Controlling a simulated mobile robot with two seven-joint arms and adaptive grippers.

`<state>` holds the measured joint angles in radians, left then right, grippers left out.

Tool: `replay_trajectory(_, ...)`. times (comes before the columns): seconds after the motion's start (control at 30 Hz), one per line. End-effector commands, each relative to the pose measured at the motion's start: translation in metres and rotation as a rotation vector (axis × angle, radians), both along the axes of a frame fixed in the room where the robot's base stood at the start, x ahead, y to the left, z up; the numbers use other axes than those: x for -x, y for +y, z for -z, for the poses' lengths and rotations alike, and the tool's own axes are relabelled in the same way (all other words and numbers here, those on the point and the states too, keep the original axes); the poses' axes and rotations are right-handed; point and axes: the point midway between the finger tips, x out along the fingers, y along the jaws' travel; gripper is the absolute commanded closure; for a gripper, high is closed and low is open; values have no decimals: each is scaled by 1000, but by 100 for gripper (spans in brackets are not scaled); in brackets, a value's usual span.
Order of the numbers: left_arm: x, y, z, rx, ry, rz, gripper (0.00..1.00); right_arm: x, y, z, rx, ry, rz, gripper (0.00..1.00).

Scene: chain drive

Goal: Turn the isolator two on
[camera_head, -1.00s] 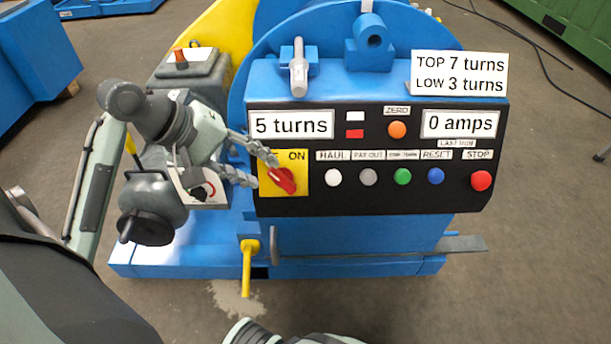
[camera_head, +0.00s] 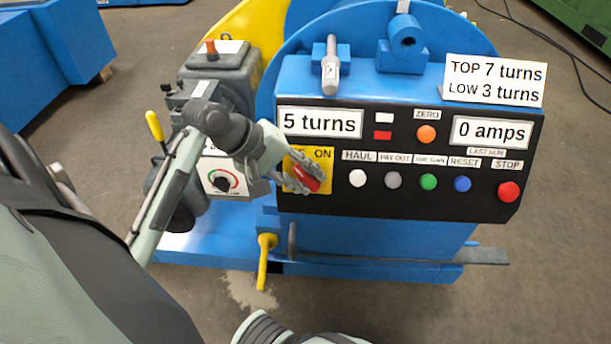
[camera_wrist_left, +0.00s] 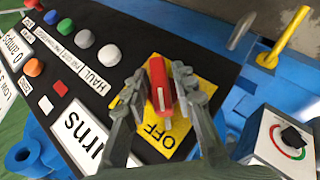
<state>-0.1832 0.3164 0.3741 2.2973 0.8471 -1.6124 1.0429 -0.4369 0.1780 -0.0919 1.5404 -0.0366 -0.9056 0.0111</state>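A red switch handle (camera_head: 306,178) sits on a yellow plate (camera_head: 322,154) marked ON at the left end of the black control panel. No "isolator two" label is readable. The handle is tilted, its lower end to the right. My left gripper (camera_head: 308,177) is at the handle, one finger on each side, and partly covers the plate. In the left wrist view the red handle (camera_wrist_left: 160,84) lies between the fingertips of the left gripper (camera_wrist_left: 160,80), which look still apart around it; contact is unclear. OFF is readable on the plate there. My right gripper is out of view.
Coloured push buttons sit right of the switch, the white button (camera_head: 358,178) nearest. A grey box with a black dial knob (camera_head: 222,184) stands left, beneath my left arm. A yellow lever (camera_head: 264,262) hangs below the panel. Open floor lies in front.

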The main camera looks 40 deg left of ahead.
Motion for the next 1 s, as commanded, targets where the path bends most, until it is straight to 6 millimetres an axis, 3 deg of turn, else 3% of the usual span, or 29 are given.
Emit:
replay_trajectory(0.03, 0, 0, 0, 0, 0, 0, 84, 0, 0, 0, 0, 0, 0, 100)
replay_trajectory(0.17, 0, 0, 0, 0, 0, 0, 100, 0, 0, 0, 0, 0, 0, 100)
replay_trajectory(0.57, 0, 0, 0, -26, 15, 17, 100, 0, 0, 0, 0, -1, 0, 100)
replay_trajectory(1.0, -2, 1, -2, -265, 154, 152, 100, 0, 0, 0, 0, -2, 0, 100)
